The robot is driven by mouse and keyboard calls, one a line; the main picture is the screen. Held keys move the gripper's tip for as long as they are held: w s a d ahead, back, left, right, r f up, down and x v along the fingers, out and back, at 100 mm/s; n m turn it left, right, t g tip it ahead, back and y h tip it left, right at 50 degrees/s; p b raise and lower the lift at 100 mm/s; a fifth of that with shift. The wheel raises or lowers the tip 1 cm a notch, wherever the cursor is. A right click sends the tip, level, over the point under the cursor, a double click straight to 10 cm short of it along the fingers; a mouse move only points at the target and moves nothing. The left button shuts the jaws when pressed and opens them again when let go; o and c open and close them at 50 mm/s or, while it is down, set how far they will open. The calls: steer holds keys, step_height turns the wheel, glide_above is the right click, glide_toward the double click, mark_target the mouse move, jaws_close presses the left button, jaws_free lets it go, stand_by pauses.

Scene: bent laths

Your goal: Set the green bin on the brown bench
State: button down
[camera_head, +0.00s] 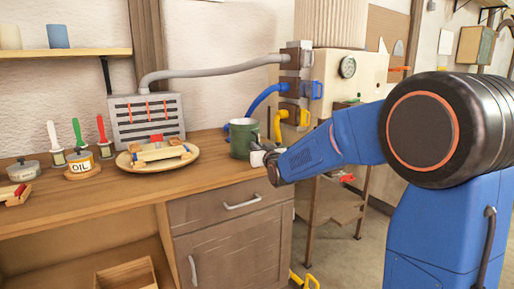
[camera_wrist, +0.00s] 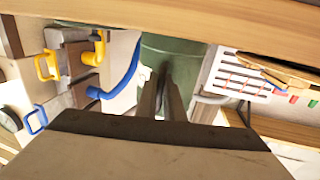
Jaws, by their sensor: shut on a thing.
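The green bin (camera_head: 240,140) is upright at the right end of the brown bench (camera_head: 95,203). My gripper (camera_head: 262,156) is at the bin's lower right side and shut on it. In the wrist view the fingers (camera_wrist: 164,76) reach up onto the green bin (camera_wrist: 188,50), close together. The bench's wooden edge (camera_wrist: 150,17) runs across the top of that view. I cannot tell whether the bin's base touches the bench top or hangs just above it. The gripped part of the bin is hidden by the fingers.
A round plate (camera_head: 187,161) with a wooden tool stands left of the bin. An oil tin (camera_head: 80,166) and several brushes are farther left. A grey vented panel (camera_head: 145,118) stands behind. Blue and yellow hoses (camera_head: 283,128) hang close at the right. Bare bench lies in front.

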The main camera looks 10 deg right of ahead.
steer(key=c, duration=1.9)
jaws_free()
steer(key=shift+o, duration=0.2)
steer(key=s+d, duration=0.1)
steer(key=s, duration=1.1)
steer(key=shift+d, duration=0.2)
steer(key=s+d+f+g, duration=0.2)
steer(key=s+f+g, duration=0.2)
steer(key=s, duration=1)
steer(key=s+d+f+m+g+h, duration=0.1)
steer(key=s+f+g, duration=0.3)
steer(key=s, duration=1)
steer(key=s+d+f+g+h, duration=0.1)
steer(key=s+d+f+g, duration=0.2)
steer(key=s, duration=1.1)
step_height(320, 180, down, 6)
steer(key=shift+d+r+g, duration=0.1)
steer(key=shift+d+g, duration=0.1)
steer(key=shift+g, duration=0.8)
